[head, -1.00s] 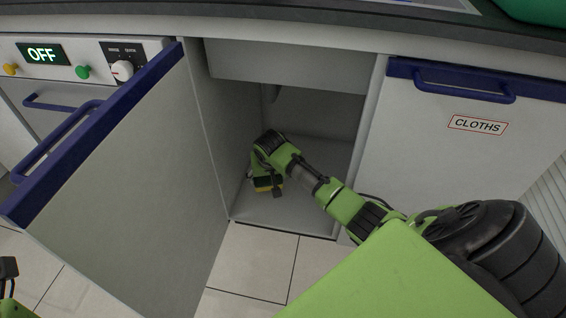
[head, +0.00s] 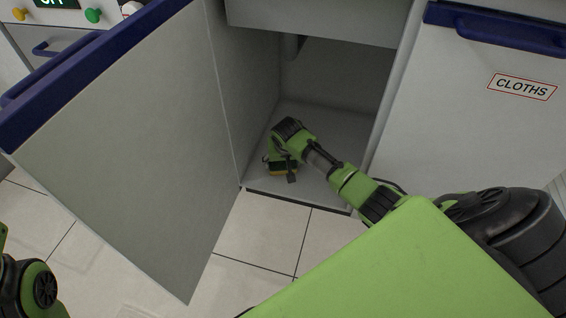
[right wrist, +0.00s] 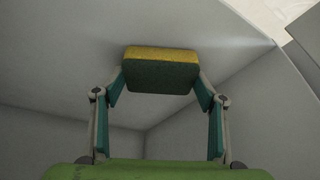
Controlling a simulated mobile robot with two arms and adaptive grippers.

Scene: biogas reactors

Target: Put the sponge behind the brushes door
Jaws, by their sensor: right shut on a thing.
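The sponge (right wrist: 160,70), yellow with a dark green side, is held between the fingers of my right gripper (right wrist: 160,84) in the right wrist view. In the head view the sponge (head: 283,168) shows partly below my right gripper (head: 282,160), inside the open cabinet near its front left. The open door (head: 120,150) with a blue top edge stands swung out to the left; no label shows on the side I see. I cannot tell whether the sponge touches the cabinet floor (head: 315,187). Part of my left arm shows at the lower left, but its gripper's fingers are not visible.
A closed door labelled CLOTHS (head: 522,87) with a blue handle is to the right of the opening. A panel with a yellow and a green button (head: 93,15) is at the upper left. The cabinet interior looks otherwise empty. Tiled floor (head: 250,240) lies in front.

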